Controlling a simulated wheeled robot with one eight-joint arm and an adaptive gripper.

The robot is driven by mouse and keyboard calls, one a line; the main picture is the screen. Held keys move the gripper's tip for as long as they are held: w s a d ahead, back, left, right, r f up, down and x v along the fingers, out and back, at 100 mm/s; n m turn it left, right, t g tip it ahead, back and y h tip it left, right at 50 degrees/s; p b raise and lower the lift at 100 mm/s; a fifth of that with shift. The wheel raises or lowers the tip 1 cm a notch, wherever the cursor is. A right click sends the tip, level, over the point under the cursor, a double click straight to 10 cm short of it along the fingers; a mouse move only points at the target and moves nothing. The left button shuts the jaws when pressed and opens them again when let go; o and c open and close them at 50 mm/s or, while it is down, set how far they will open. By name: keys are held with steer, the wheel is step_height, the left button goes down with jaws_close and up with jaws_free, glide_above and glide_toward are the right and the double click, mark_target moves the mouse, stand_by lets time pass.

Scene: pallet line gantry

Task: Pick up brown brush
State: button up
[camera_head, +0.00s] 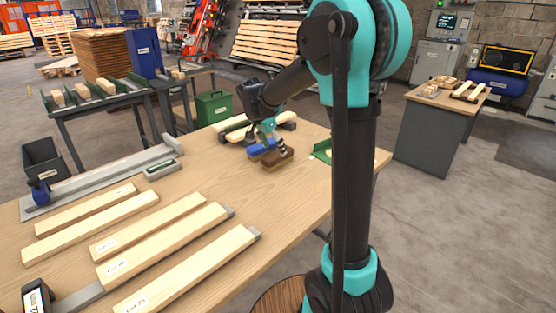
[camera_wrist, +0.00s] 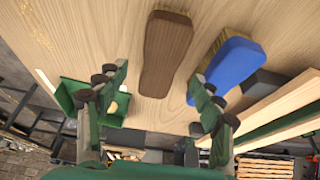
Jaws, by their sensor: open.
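The brown brush (camera_head: 277,159) lies on the wooden workbench (camera_head: 190,185), right beside a blue brush (camera_head: 258,150). In the wrist view the brown brush (camera_wrist: 166,52) is a long brown block at the upper middle. The blue brush (camera_wrist: 233,64) lies to its right. My gripper (camera_head: 268,128) is above and behind the two brushes in the head view. In the wrist view my gripper (camera_wrist: 158,84) is open, with nothing between its fingers. The near end of the brown brush points toward the gap between them.
A green tray (camera_head: 322,152) lies at the bench's right edge, partly hidden by my arm. Wooden slats (camera_head: 236,125) lie behind the brushes. Several labelled planks (camera_head: 165,245) cover the front left. Bare bench lies between these planks and the brushes.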

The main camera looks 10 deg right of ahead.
mark_target(278, 153)
steer(key=shift+x, duration=2.65)
steer(key=shift+d+r, duration=0.15)
steer(key=c, duration=1.5)
steer(key=shift+r, duration=0.1)
step_height(278, 153, up, 20)
